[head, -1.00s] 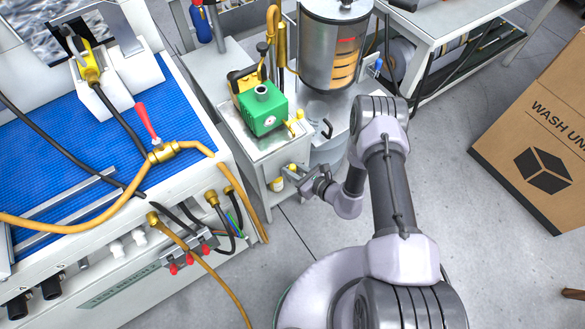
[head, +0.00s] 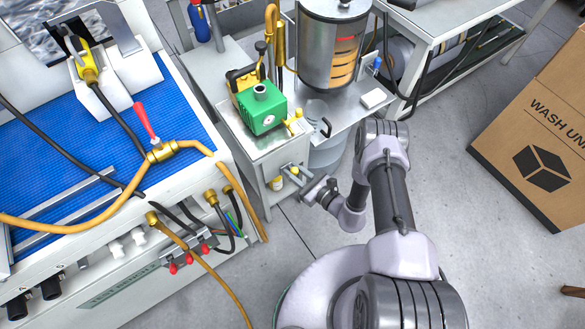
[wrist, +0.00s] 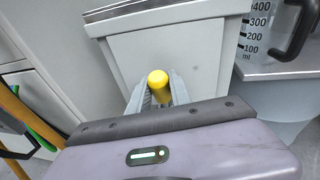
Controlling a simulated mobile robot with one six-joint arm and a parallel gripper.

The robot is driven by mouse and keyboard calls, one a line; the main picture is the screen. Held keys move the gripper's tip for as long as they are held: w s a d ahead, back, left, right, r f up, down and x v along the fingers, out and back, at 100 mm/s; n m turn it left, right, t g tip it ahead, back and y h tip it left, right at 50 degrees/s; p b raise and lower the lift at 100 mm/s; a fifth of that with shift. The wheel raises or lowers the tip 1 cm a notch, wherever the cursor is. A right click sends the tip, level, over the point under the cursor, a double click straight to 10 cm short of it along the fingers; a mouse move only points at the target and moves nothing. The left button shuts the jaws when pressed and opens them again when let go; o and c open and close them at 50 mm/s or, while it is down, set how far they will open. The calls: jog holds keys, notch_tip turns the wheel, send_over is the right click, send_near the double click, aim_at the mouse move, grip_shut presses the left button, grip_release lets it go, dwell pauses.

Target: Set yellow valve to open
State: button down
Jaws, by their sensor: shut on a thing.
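The yellow valve handle (wrist: 158,79) shows as a rounded yellow end between the two grey fingers of my gripper (wrist: 158,95) in the wrist view. The fingers are shut on it from both sides, in front of a pale cabinet face. In the head view my gripper (head: 296,176) is low at the front of the small white cabinet, with a bit of the yellow handle (head: 294,170) between its fingers. The valve's body and the handle's connection are hidden, so its position cannot be read.
A green pump unit (head: 262,108) stands on the cabinet (head: 268,150), beside a metal cylinder (head: 333,45). The blue-matted test bench (head: 60,140) with hoses is at left. A cardboard box (head: 545,135) stands at right.

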jog(key=shift+s+d+f+n+t+y, duration=0.15)
jog(key=shift+s+d+f+t+y, duration=0.1)
jog(key=shift+s+t+y, duration=0.25)
jog(key=shift+s+d+f+n+t+y, duration=0.2)
jog(key=shift+s+t+y, duration=0.1)
jog(key=shift+t+y, duration=0.4)
jog(key=c, duration=1.5)
grip_release()
